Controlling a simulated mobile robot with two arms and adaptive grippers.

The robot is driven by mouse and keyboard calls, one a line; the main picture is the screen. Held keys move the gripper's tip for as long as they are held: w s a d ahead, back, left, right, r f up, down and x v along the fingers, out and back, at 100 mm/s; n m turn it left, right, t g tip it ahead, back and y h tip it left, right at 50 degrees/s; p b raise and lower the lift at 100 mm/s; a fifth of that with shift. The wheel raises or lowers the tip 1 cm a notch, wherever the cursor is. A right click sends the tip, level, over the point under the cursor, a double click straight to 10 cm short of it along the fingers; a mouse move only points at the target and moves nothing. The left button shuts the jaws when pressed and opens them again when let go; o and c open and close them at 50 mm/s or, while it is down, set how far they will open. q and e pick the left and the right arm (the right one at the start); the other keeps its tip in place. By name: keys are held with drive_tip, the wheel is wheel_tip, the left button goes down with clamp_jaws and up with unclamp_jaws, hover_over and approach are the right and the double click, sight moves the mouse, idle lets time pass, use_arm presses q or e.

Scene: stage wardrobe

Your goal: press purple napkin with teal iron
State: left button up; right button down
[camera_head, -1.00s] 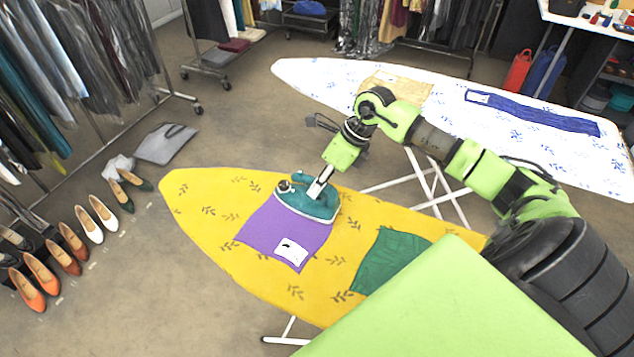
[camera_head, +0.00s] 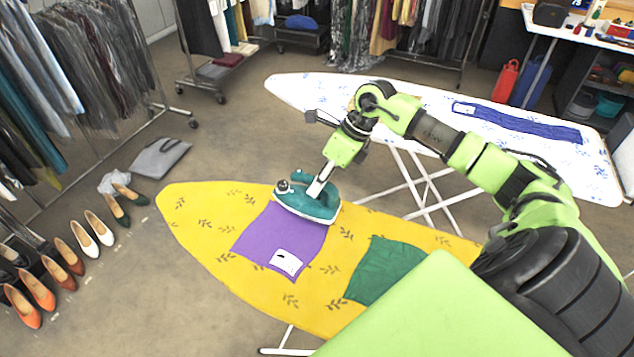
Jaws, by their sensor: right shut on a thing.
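The purple napkin (camera_head: 268,245) lies flat on the yellow ironing board (camera_head: 190,215), with a white patch bearing a dark mark near its lower edge. The teal iron (camera_head: 318,207) is at the napkin's upper right edge, over its top part. I cannot tell whether its soleplate touches the cloth. My right gripper (camera_head: 319,186) is shut on the iron's handle from above; its fingertips are partly hidden by the iron. My left gripper is not in view.
A green cloth (camera_head: 385,270) lies on the yellow board right of the napkin. A white ironing board (camera_head: 300,92) with a blue folded garment (camera_head: 515,122) stands behind.

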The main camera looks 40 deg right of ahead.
drive_tip(key=shift+r+p, duration=0.55)
drive_tip(key=shift+r, duration=0.9)
drive_tip(key=shift+w, duration=0.1)
drive_tip(key=shift+a+f, duration=0.1)
